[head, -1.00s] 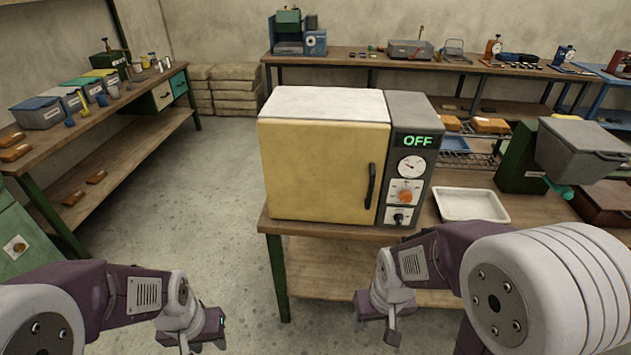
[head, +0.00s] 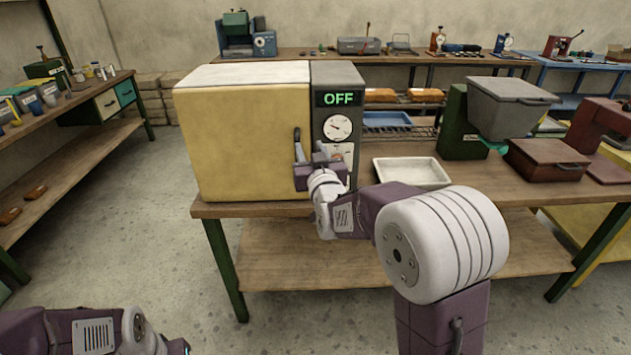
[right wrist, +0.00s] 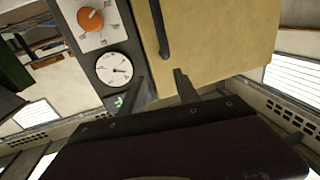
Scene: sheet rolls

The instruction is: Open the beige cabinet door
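The beige cabinet door (head: 240,150) is the pale yellow front of the boxy cabinet on the bench, and it is shut. Its dark upright handle (head: 297,138) is near the door's right edge; in the right wrist view the handle (right wrist: 160,30) shows just beyond the fingers. My right gripper (head: 311,150) is in front of the handle and control panel. In the right wrist view its fingers (right wrist: 159,87) are apart with nothing between them. Of my left gripper only a small part shows at the bottom left; its fingers are out of the frame.
A grey panel (head: 338,121) with an OFF display and dial adjoins the door's right side. A white tray (head: 411,173) and a brown lidded box (head: 545,160) stand on the bench to the right. The floor (head: 130,225) left of the cabinet is clear.

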